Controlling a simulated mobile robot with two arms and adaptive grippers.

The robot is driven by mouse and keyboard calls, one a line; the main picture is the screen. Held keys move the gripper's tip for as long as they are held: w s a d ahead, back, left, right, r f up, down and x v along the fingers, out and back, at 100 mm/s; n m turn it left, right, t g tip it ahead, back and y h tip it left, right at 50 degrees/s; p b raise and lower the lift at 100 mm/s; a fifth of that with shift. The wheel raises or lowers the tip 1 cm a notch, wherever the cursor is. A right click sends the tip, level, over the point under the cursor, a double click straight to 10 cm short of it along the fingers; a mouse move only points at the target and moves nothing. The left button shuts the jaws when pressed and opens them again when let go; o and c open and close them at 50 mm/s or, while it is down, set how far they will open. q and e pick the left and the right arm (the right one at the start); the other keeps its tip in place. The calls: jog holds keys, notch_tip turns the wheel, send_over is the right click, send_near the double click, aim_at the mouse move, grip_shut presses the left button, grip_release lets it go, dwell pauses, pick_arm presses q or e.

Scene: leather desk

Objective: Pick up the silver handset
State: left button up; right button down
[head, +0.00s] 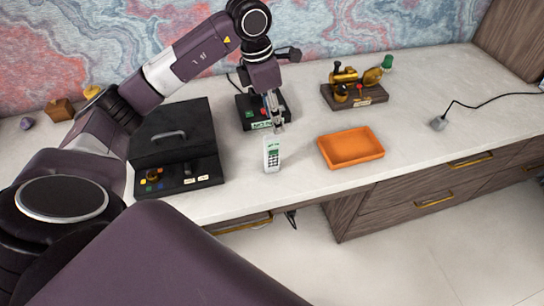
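The pale silver handset (271,157), with a dark keypad and a small green screen, is on the desk near its front edge, left of the orange tray. My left gripper (278,127) points down just above and behind the handset's top end. Its fingers look close together, but they are too small to tell whether they are open or shut, or whether they touch the handset. My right gripper cannot be made out.
A black device with a green label (247,113) stands just behind my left gripper. A black case with a handle (172,147) is to the left. An orange tray (352,160) lies to the right, with a brass instrument (345,76) behind it. Free desk lies farther right.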

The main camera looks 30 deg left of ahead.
aim_at(271, 136)
pick_arm(q)
jog(key=shift+s+a, duration=0.1)
jog(key=shift+a, duration=0.5)
jog(key=shift+f+y, duration=0.3)
jog(key=shift+f+p, duration=0.45)
jog(key=shift+f, duration=0.45)
jog(key=f+p, duration=0.2)
jog(key=f, duration=0.2)
jog(key=shift+w+f, duration=0.1)
jog(key=shift+w, duration=0.1)
jog(key=shift+w+f, duration=0.1)
jog(key=shift+f, duration=0.35)
jog(key=shift+d, duration=0.1)
jog(key=shift+c, duration=0.2)
grip_shut()
